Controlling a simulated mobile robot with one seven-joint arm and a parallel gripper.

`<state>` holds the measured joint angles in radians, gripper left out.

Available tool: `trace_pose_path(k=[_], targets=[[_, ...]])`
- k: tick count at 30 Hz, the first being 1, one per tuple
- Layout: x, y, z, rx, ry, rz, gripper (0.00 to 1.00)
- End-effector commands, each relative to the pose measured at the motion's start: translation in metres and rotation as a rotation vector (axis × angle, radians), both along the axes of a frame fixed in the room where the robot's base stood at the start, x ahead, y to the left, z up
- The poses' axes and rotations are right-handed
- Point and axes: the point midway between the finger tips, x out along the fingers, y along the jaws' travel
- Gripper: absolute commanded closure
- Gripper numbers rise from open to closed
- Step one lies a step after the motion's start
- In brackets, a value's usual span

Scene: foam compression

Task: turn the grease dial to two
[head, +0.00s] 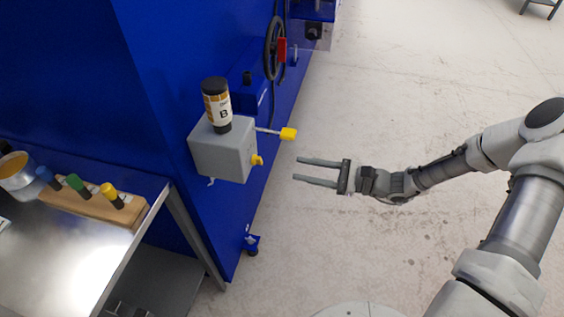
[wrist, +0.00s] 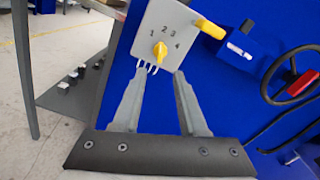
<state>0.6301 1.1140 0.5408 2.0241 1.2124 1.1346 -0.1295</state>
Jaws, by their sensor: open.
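The grease dial is a small yellow knob (head: 257,160) on the front of a grey box (head: 220,152) fixed to the blue machine. In the wrist view the knob (wrist: 160,51) sits below the printed numbers 1 to 4 on the grey face (wrist: 146,20). I cannot tell surely which number it points at. My gripper (head: 296,168) is open and empty, pointing at the box and apart from it, to its right in the head view. In the wrist view the fingertips (wrist: 161,72) lie either side of the knob's line, a little below it.
A yellow-ended lever (head: 288,134) sticks out from the box, near the gripper. A bottle marked B (head: 217,105) stands on top of the box. A handwheel (head: 274,48) is farther along the machine. A metal table (head: 75,255) with a wooden marker block (head: 95,205) is at left.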

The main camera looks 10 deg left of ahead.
Motion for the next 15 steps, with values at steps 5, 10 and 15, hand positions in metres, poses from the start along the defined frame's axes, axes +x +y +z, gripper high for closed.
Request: trace_pose_path(k=[5,10,15], targets=[[-0.002,-0.042,0.001,-0.001,-0.001,-0.004,0.58],[-0.004,-0.067,0.0,0.0,-0.001,-0.002,0.58],[-0.006,-0.078,0.0,0.001,0.0,0.0,0.58]])
